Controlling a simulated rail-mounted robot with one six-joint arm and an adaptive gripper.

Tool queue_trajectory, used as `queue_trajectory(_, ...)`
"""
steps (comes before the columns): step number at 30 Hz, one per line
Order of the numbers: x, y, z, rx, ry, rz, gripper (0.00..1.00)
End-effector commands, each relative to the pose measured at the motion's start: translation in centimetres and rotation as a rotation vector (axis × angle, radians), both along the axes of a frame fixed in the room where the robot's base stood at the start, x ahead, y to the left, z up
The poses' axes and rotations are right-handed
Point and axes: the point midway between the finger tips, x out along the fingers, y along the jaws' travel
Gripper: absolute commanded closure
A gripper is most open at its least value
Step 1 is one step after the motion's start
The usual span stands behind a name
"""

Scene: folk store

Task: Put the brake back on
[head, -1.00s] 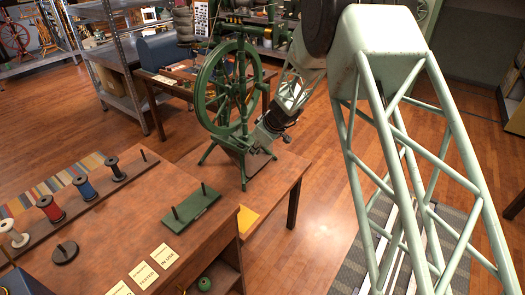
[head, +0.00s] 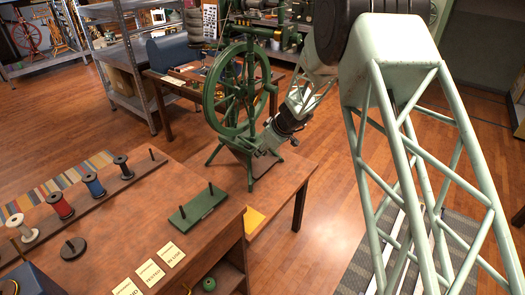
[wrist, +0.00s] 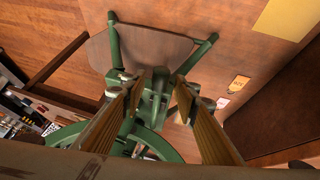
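A green spinning wheel (head: 231,92) stands on the far end of a wooden table, its round rim facing me. My gripper (head: 257,150) is low on the right side of the wheel's frame. In the wrist view, the two finger pads of my gripper (wrist: 158,84) are apart, with green parts of the spinning wheel (wrist: 157,108) seen between and beyond them. I cannot tell whether either finger touches the frame. The wheel's flat wooden base board (wrist: 150,50) lies beyond the fingertips. I cannot pick out the brake in either view.
A green stand with two pegs (head: 198,206), several spools on a rack (head: 94,184) and paper cards (head: 150,272) lie on the nearer table. Metal shelving (head: 113,68) stands at the back left.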

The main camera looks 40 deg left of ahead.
Motion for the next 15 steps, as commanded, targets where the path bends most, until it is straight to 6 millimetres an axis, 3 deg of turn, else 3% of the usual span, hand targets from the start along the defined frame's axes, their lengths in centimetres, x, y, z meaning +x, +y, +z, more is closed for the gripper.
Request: queue_trajectory(15, -0.1, -0.49, 0.54, -0.001, 0.001, 0.0, 0.72)
